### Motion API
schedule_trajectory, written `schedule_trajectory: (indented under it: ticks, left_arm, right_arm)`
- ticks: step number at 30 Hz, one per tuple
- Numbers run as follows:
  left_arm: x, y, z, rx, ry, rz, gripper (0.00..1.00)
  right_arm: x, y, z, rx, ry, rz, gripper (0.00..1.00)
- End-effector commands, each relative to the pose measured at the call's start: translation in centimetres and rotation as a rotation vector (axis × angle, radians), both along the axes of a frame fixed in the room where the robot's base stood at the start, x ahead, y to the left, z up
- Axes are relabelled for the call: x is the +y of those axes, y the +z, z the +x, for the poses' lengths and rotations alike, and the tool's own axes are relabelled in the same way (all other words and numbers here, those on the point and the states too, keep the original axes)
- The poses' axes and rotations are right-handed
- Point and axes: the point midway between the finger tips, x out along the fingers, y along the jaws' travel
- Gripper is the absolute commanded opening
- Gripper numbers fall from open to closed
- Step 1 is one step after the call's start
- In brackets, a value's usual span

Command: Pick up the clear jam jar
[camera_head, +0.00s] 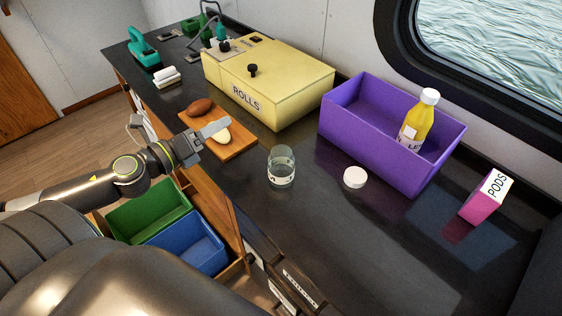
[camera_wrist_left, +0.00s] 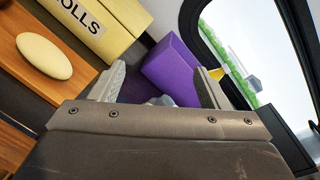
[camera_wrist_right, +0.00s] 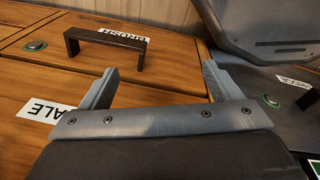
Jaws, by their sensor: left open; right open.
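The clear jam jar (camera_head: 281,167) stands upright on the dark counter, open at the top, with a label low on its side. A white round lid (camera_head: 354,177) lies on the counter to its right, apart from it. My left gripper (camera_head: 216,128) is open and empty over the wooden board, left of the jar and apart from it. In the left wrist view my left gripper (camera_wrist_left: 160,84) shows both fingers spread; a small pale shape between them is mostly hidden, and I cannot tell what it is. My right gripper (camera_wrist_right: 158,85) is open and empty, in the right wrist view only.
A board (camera_head: 238,140) with rolls lies beside the yellow ROLLS box (camera_head: 290,85). A purple bin (camera_head: 375,140) holds a yellow bottle (camera_head: 418,118). A pink PODS box (camera_head: 486,197) stands at right. The front right counter is clear. Wooden drawers (camera_wrist_right: 50,75) face my right gripper.

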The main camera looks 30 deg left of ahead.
Motion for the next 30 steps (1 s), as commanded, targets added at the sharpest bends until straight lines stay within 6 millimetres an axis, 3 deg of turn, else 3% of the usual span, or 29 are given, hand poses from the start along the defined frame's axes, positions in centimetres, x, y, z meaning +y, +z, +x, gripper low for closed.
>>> schedule_trajectory:
  ticks: [1, 6, 12, 30]
  left_arm:
    - [-1.0, 0.6, 0.1, -0.01, -0.11, 0.147, 0.69]
    - [-3.3, 0.3, -0.9, -0.02, -0.419, 0.541, 0.69]
    - [-3.9, -0.5, -1.9, -0.014, -0.612, 0.78, 0.69]
    - [-5.9, -2.3, 0.0, -0.021, -0.644, 0.812, 0.69]
  right_arm:
    - [-0.1, 0.1, 0.0, -0.001, 0.0, -0.001, 0.85]
    - [0.0, 0.2, 0.0, -0.001, 0.0, -0.001, 0.85]
    - [0.0, 0.3, 0.0, -0.001, 0.0, 0.0, 0.85]
    - [0.7, -4.8, 0.0, 0.0, -0.003, 0.009, 0.85]
